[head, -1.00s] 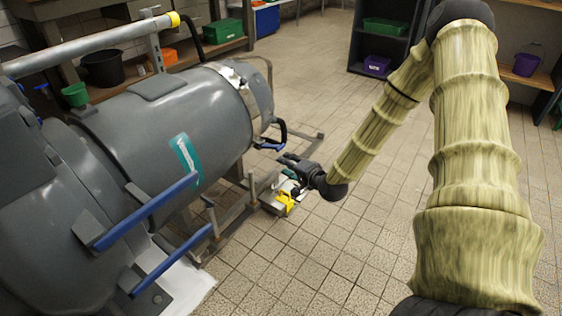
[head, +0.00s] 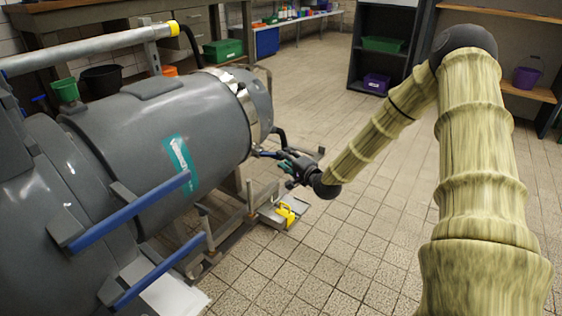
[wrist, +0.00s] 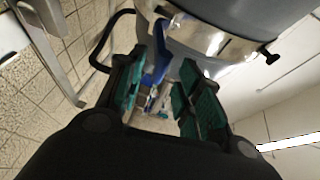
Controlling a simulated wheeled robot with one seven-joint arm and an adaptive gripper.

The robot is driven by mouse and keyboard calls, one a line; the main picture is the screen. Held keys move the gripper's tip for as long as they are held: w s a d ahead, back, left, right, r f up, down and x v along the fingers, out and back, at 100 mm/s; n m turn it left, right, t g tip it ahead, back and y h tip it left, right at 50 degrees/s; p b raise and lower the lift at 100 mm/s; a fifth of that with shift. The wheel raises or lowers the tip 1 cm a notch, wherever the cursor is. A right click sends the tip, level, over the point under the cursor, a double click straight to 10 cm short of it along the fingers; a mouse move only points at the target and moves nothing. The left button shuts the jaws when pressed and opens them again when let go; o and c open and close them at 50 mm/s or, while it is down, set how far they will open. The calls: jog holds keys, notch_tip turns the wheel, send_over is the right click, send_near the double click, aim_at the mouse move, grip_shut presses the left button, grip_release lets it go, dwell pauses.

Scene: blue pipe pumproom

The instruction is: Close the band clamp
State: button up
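The band clamp (head: 247,108) is a shiny metal band around the far end of the large grey tank (head: 165,125). Its blue lever (head: 266,154) sticks out at the lower right of the band. My gripper (head: 288,160) is at the lever's end. In the wrist view my gripper (wrist: 164,70) is open, with green-padded fingers on either side. The blue lever (wrist: 161,54) lies between or just beyond the fingertips; I cannot tell if they touch it. The metal band (wrist: 205,38) crosses the top of that view. The latch behind the lever is partly hidden.
Blue-handled bars (head: 130,212) project from the tank's near side. A metal frame with a yellow part (head: 286,214) stands on the floor below my gripper. A black curved handle (wrist: 104,42) is near the left finger. The tiled floor (head: 345,240) to the right is open.

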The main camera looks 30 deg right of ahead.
aim_at(272, 155)
jog(key=shift+w+f+b, duration=0.15)
jog(key=shift+w+b, duration=0.25)
jog(key=shift+w, duration=0.55)
jog(key=shift+w+f+b, duration=0.1)
jog(key=shift+w+b, duration=0.25)
jog(key=shift+w, duration=0.6)
grip_shut()
